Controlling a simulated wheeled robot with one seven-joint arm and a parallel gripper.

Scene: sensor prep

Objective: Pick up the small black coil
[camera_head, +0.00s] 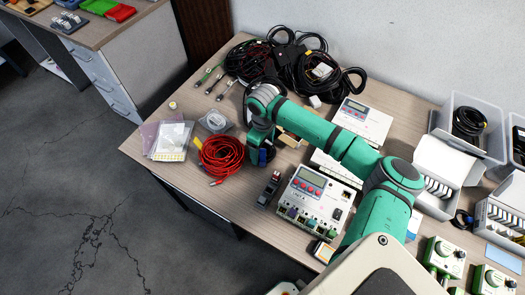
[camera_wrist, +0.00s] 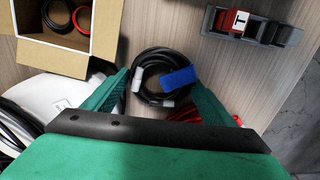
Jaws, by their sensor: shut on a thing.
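The small black coil (camera_wrist: 151,57), with a blue tag and pale connectors, sits between the two green fingers of my gripper (camera_wrist: 162,80) in the wrist view. The fingers are shut on it from left and right. In the head view my gripper (camera_head: 262,143) points down at the table beside the red cable coil. There the black coil is mostly hidden by the gripper; its blue tag shows at the fingers. I cannot tell whether the coil still touches the table.
A red cable coil (camera_head: 222,157) lies close left of my gripper. An open cardboard box (camera_wrist: 108,28) holds black and red rings. A dark holder with a red block (camera_wrist: 235,22) stands nearby. Large black cables (camera_head: 315,70) lie behind; a white device (camera_head: 315,197) stands right.

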